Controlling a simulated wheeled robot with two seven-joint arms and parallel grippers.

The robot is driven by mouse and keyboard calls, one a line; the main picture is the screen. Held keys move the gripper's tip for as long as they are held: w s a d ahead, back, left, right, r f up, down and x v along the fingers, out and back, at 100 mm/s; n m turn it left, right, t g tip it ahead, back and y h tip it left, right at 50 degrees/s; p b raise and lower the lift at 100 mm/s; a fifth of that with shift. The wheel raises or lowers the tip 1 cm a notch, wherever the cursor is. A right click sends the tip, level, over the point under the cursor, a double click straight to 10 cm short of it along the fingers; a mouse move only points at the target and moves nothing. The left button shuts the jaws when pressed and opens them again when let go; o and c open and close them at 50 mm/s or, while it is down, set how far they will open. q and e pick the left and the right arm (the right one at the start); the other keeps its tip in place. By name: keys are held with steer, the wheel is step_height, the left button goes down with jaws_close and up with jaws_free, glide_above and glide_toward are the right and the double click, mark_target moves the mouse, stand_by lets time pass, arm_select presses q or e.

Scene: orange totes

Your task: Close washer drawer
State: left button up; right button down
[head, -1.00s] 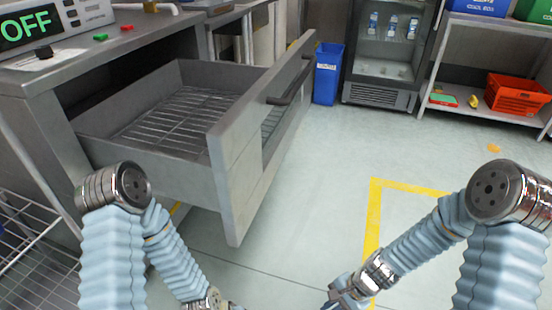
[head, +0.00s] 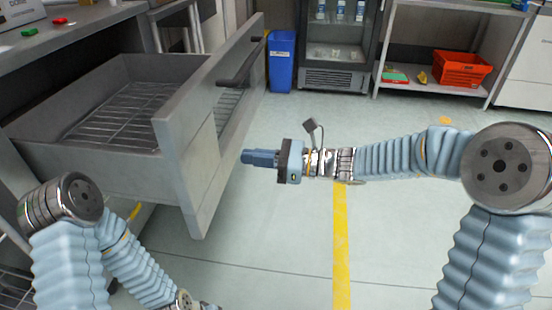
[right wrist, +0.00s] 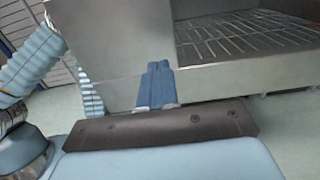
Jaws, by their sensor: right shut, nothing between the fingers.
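The grey metal washer drawer (head: 185,150) is pulled well out of the counter at the left of the head view. A wire rack shows inside it, and a dark bar handle (head: 243,62) is on its front panel. My right gripper (head: 247,157) is shut and empty, pointing left at the front panel with a small gap seeming to remain. In the right wrist view the blue fingers (right wrist: 157,80) are together in front of the drawer's panel (right wrist: 115,50); contact cannot be told. My left arm is at the lower left, and its gripper is mostly cut off by the bottom edge.
A blue bin (head: 282,62) stands beyond the drawer. A glass-door fridge (head: 335,78) and a shelf with an orange tote (head: 462,72) are at the back. The floor right of the drawer is open, with yellow tape (head: 341,240).

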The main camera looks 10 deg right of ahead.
mark_target(216, 154)
arm_select(q)
steer(key=shift+r, duration=0.1)
arm_select(e)
steer(key=x, duration=0.5)
steer(key=shift+w+a, duration=0.1)
steer(key=shift+a, duration=0.3)
